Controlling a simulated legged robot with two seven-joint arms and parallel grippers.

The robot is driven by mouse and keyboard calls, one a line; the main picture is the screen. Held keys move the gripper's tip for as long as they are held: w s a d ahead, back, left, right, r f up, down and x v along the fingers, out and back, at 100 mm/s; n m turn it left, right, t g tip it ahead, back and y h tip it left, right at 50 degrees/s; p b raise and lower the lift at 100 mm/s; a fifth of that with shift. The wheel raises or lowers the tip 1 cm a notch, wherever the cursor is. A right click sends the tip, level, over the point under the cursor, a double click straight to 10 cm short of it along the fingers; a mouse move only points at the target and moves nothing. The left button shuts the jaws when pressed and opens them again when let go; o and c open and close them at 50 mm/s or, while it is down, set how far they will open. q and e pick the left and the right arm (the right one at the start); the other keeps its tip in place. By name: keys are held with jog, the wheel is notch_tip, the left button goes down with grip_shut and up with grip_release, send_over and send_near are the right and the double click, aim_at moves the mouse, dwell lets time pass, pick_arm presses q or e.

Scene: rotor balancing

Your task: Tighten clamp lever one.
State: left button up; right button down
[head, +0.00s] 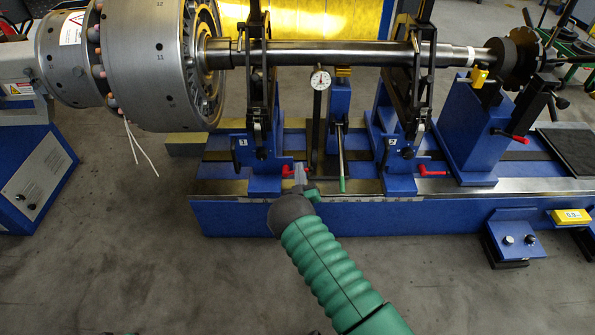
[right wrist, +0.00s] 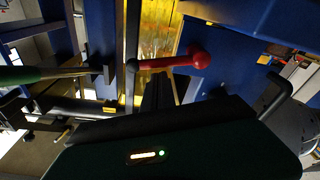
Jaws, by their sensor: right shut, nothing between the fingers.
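Clamp lever one is the red lever (head: 288,171) low on the front of the left blue pedestal (head: 266,183), which bears a plate marked 1. My right gripper (head: 300,174) is shut and empty, just right of this lever in the head view. It partly covers the lever's right end, and I cannot tell whether they touch. In the right wrist view a red lever (right wrist: 172,62) with a round knob lies roughly level, clear of the dark housing below. My left gripper is out of view.
A green-handled rod (head: 341,165) stands just right of my right gripper; its green grip (right wrist: 18,75) also shows in the wrist view. A second red lever (head: 431,172) sits on the pedestal marked 2. The rotor shaft (head: 330,54) and dial gauge (head: 320,80) are above.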

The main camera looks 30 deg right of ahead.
jog(key=m, duration=0.1)
jog(key=f+m, duration=0.1)
jog(key=d+f+m, duration=0.1)
jog(key=m, duration=0.1)
jog(key=shift+s+f+h, duration=0.2)
jog(key=shift+s+h, duration=0.15)
jog(key=shift+h, duration=0.05)
jog(key=shift+f, duration=0.15)
jog(key=shift+b, duration=0.3)
